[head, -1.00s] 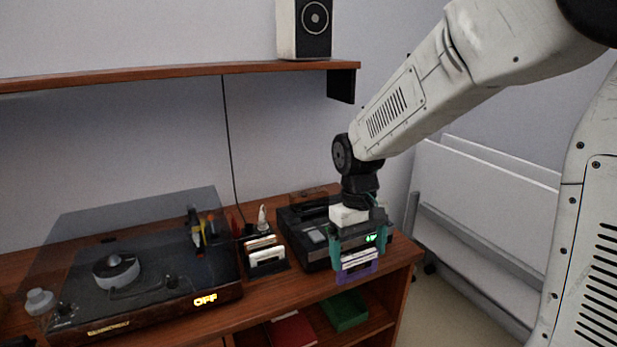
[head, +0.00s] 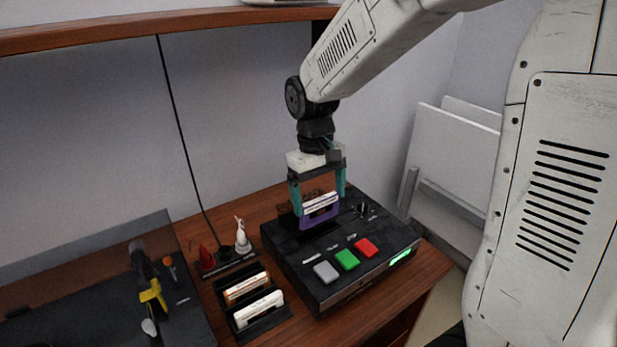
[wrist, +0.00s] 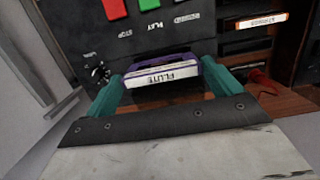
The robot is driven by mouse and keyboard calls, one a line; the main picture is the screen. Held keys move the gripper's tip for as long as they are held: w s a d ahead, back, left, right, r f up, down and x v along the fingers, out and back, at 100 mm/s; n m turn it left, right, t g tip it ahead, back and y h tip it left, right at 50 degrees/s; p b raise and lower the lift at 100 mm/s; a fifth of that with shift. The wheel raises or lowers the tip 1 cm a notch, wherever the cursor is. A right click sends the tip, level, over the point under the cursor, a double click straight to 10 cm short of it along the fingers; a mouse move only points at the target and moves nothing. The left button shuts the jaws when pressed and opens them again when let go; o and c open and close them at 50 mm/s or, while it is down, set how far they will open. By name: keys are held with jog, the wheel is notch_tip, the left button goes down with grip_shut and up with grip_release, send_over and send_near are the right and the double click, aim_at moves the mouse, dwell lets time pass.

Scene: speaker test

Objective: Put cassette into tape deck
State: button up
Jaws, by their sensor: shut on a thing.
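My gripper (head: 320,207) is shut on the purple cassette (head: 318,219), with a teal finger at each side of it. The cassette is upright with a white label edge up. In the wrist view the cassette (wrist: 163,78) reads "FLUTE" between the fingers. The tape deck (head: 318,294) is a black box with grey, green and red buttons and a lit green display. The cassette is over the rear part of the deck's top, near its slot. The cassette hides the slot, so I cannot tell whether its lower edge is inside.
A black rack (head: 268,332) with an orange-white and a white cassette stands left of the deck. A red and a white figure (head: 242,238) stand behind it. A turntable (head: 90,300) is at the left. A wall shelf (head: 170,26) is above.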

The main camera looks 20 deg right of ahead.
aim_at(318, 218)
jog(key=shift+w+f, duration=0.2)
jog(key=shift+f, duration=2)
jog(key=shift+f, duration=1.45)
dwell(0.4)
jog(key=o, duration=0.7)
jog(key=shift+r, duration=0.1)
jog(key=shift+r, duration=2.4)
jog(key=shift+s, duration=0.1)
